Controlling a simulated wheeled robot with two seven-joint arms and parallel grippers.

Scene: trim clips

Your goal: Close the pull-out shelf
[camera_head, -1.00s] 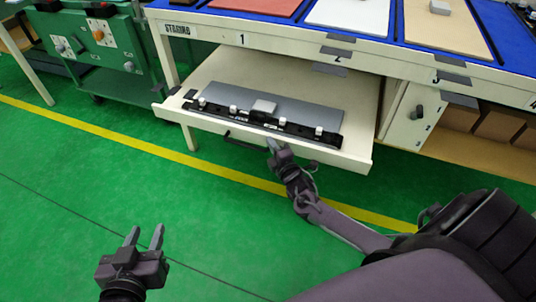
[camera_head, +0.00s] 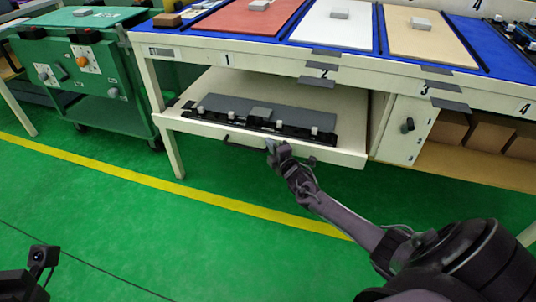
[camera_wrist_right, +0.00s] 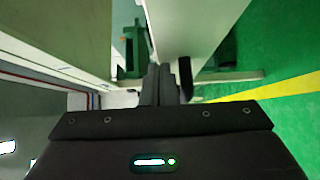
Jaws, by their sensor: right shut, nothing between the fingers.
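The pull-out shelf (camera_head: 342,157) is partly out from under the workbench, below labels 1 and 2. It carries a grey panel with a black strip and several light clips (camera_head: 290,118). A dark bar handle (camera_head: 240,147) is on its front. My right gripper (camera_head: 269,146) is shut and empty at the shelf's front face, right of the handle; contact is hard to tell. The right wrist view shows the shut fingers (camera_wrist_right: 160,84) beside the pale front face (camera_wrist_right: 190,30) and the dark handle (camera_wrist_right: 185,78). Only part of my left wrist shows at bottom left; its fingers are out of frame.
The workbench top (camera_head: 290,38) holds coloured boards above the shelf. A white cabinet (camera_head: 408,122) with a dark knob and open bays with brown boxes (camera_head: 487,137) stand right. A green cart (camera_head: 92,80) is left. The green floor in front is clear.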

